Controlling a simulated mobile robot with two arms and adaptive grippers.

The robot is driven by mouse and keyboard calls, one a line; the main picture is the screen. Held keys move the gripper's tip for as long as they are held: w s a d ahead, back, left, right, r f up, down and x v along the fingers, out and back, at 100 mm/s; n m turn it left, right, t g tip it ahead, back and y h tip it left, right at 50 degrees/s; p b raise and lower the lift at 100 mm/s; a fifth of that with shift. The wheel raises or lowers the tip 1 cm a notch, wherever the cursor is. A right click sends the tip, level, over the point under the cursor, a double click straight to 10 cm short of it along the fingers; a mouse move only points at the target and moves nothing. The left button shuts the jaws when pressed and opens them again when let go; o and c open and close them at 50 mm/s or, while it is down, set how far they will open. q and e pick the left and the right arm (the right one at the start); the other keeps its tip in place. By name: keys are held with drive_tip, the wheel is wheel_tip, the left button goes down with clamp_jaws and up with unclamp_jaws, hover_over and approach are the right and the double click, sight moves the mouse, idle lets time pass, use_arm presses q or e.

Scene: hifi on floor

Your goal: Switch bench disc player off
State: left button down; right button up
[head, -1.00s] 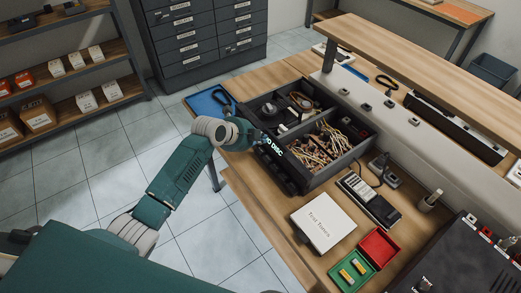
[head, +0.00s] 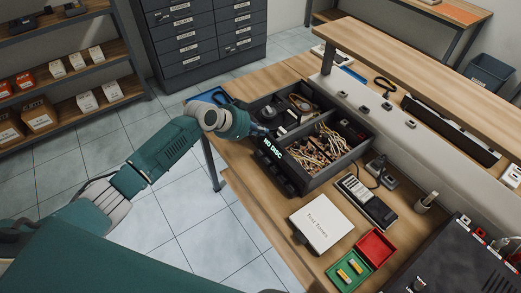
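The disc player (head: 284,172) is a dark unit on the wooden bench, its front facing left and toward me. Its lit display reads "NO DISC". A black divided tray of cables and parts sits directly behind the front and seems to rest on the player. My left gripper (head: 263,131) is at the far end of the player's front, close above the display's end. Its fingers are small and dark against the player, so I cannot tell whether they touch it or are open. The button under the gripper is hidden. My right gripper is not in view.
The black tray (head: 335,172) holds tangled cables. Nearer on the bench are a white box (head: 321,223), a multimeter-like device (head: 366,199), a red bin (head: 376,246) and a green bin (head: 347,270). A blue mat lies behind my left wrist. The floor at left is clear.

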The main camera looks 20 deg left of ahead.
sight(264, 148)
use_arm(q)
drive_tip(key=n, duration=0.1)
drive_tip(key=a+n, duration=0.1)
drive_tip(key=n, duration=0.1)
drive_tip(key=shift+r+n, duration=0.3)
drive_tip(key=shift+r, duration=0.05)
wheel_tip(264, 148, down, 9)
drive_tip(key=b, duration=0.6)
drive_tip(key=shift+b, duration=0.4)
idle(0.9)
drive_tip(key=shift+f+b, duration=0.35)
drive_tip(key=shift+b, duration=0.05)
drive_tip(key=shift+s+f, duration=0.1)
idle(0.4)
